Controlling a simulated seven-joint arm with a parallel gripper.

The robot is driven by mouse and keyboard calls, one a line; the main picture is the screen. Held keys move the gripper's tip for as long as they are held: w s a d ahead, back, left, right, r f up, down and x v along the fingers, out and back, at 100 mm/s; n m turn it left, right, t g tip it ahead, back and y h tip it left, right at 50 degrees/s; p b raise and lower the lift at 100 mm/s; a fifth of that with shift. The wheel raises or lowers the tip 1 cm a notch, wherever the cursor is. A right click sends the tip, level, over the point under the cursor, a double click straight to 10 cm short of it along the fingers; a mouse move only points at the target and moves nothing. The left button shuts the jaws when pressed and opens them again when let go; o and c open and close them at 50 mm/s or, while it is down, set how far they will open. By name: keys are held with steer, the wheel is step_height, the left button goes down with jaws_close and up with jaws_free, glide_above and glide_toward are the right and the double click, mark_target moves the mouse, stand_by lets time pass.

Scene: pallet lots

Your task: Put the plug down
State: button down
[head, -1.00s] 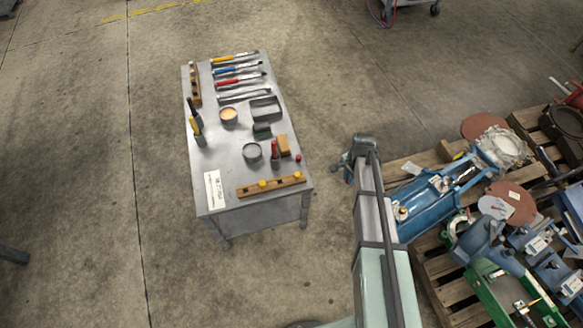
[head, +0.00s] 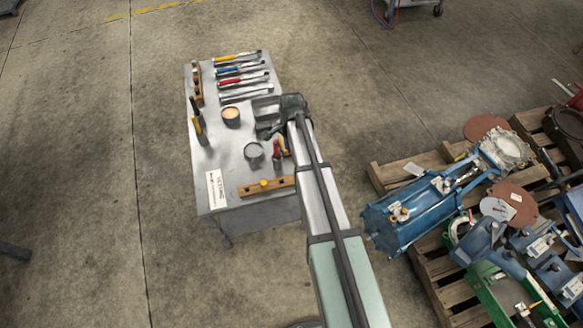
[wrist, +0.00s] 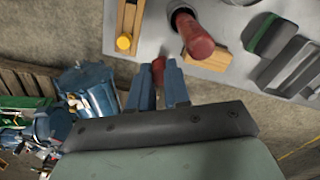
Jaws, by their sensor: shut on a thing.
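My gripper (wrist: 157,74) shows in the wrist view with its two blue-grey fingers a little apart. A small red piece, the plug (wrist: 158,64), shows between the fingertips; most of it is hidden. In the head view my gripper's dark hand (head: 290,106) is over the right side of the grey metal table (head: 232,165), and the plug cannot be made out there. The wrist view shows the fingers near the table's edge. How high the plug is above the table I cannot tell.
Near the fingers stand a red-topped upright object (wrist: 195,40) and a wooden rail with a yellow plug (wrist: 125,42). A green-and-dark block (wrist: 268,35) lies farther right. Cans, tools and a white label (head: 216,190) occupy the table. A loaded pallet (head: 393,178) stands to the right.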

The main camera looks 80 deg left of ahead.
steer(key=shift+d+f+m, duration=0.1)
steer(key=shift+d+m, duration=0.2)
steer(key=shift+f, duration=4.95)
steer(key=shift+f, duration=0.1)
steer(key=c, duration=1.1)
jaws_free()
step_height(320, 180, up, 12)
steer(key=shift+r, duration=0.15)
